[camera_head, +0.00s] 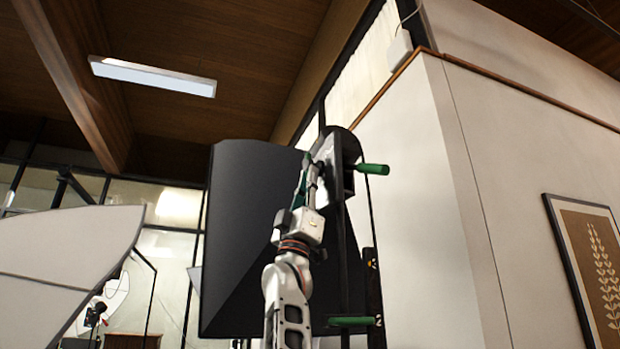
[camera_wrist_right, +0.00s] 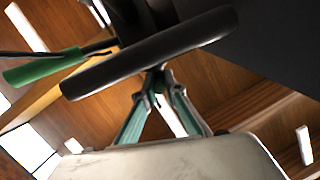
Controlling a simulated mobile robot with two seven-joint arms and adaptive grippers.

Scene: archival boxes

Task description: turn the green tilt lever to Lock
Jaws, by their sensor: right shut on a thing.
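A green lever (camera_head: 372,169) sticks out to the right from the top of a black bracket (camera_head: 345,150) on a large dark panel (camera_head: 245,230). A second green handle (camera_head: 349,321) is lower down. I cannot read a Lock mark. My right gripper (camera_head: 314,163) is at the left side of the bracket's top. In the right wrist view its teal fingers (camera_wrist_right: 158,80) converge at the edge of a black bar (camera_wrist_right: 150,52), shut on a dark part there. A green handle (camera_wrist_right: 45,68) lies left of the fingers, apart from them. The left gripper is not in view.
A pale wall (camera_head: 415,230) stands close on the right, with a framed plant picture (camera_head: 592,265). A white curved panel (camera_head: 70,260) is at the left. A ceiling lamp (camera_head: 152,76) is above. The space between the white and dark panels is fairly open.

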